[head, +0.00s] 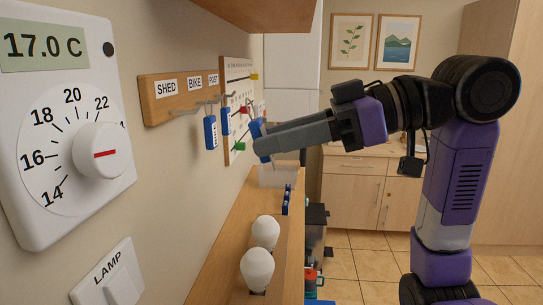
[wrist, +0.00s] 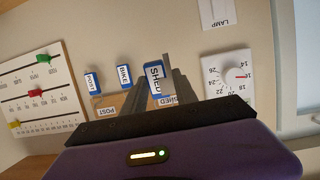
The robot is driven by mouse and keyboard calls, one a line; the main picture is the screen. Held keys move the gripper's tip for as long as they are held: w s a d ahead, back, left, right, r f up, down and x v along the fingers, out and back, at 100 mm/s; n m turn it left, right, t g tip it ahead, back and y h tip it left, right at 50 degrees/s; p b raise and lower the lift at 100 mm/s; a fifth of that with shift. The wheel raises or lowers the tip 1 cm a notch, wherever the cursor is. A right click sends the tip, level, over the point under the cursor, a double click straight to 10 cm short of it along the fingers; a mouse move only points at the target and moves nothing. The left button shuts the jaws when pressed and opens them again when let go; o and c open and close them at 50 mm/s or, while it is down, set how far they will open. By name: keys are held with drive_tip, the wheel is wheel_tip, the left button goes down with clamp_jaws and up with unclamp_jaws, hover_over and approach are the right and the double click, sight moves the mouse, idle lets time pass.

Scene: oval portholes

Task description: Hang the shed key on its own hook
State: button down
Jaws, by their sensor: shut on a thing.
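The shed key's blue tag (wrist: 154,77), with SHED printed on white, is between the fingers of my gripper (wrist: 166,72) in the wrist view. In the head view my gripper (head: 262,146) is shut on this blue tag (head: 256,129), out in the air to the right of the wooden key board (head: 152,111). The board carries the labels SHED, BIKE and POST. The hook (head: 182,112) under SHED looks bare. Two other blue tags hang at the board: the bike tag (wrist: 124,76) and the post tag (wrist: 91,80). My fingers partly hide the board in the wrist view.
A thermostat (head: 70,110) and a lamp switch (head: 108,278) are on the wall nearer the head camera. A calendar board (head: 238,75) with coloured sliders is beyond the key board. Below, a wooden shelf (head: 232,240) bears light bulbs (head: 257,268) and a clear bin (head: 278,176).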

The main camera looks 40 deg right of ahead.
drive_tip(key=shift+y, duration=0.4)
drive_tip(key=shift+t, duration=0.3)
drive_tip(key=b+x, duration=0.2)
drive_tip(key=x, duration=0.7)
drive_tip(key=shift+w+a+r, duration=0.2)
drive_tip(key=shift+a+r, duration=0.05)
drive_tip(key=shift+a, duration=0.1)
idle(0.5)
idle(0.5)
drive_tip(key=c, duration=0.9)
unclamp_jaws()
